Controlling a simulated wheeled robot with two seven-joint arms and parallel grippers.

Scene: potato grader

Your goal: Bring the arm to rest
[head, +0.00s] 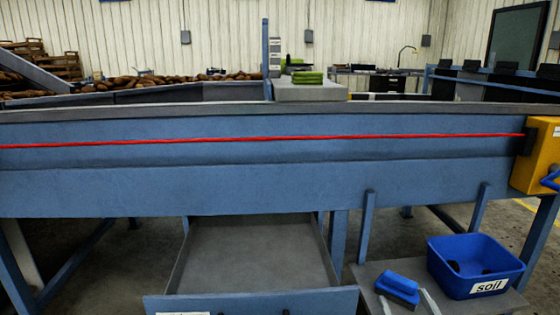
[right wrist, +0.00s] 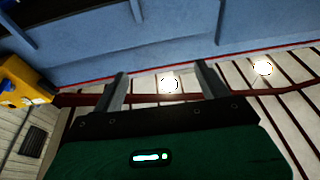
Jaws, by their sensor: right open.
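My right gripper (head: 405,294) shows only by its two pale fingertips at the bottom edge of the head view, low on the right. In the right wrist view the right gripper (right wrist: 163,70) has its two grey fingers spread wide apart, with nothing between them. Its green body fills the bottom of that view. My left gripper is not in view.
The blue grader side (head: 240,185) spans the head view, with a red cord (head: 270,139) and a yellow box (head: 541,155). Below are an open, empty drawer (head: 250,300), a blue block (head: 398,284) and a blue soil bin (head: 490,290) on a grey surface.

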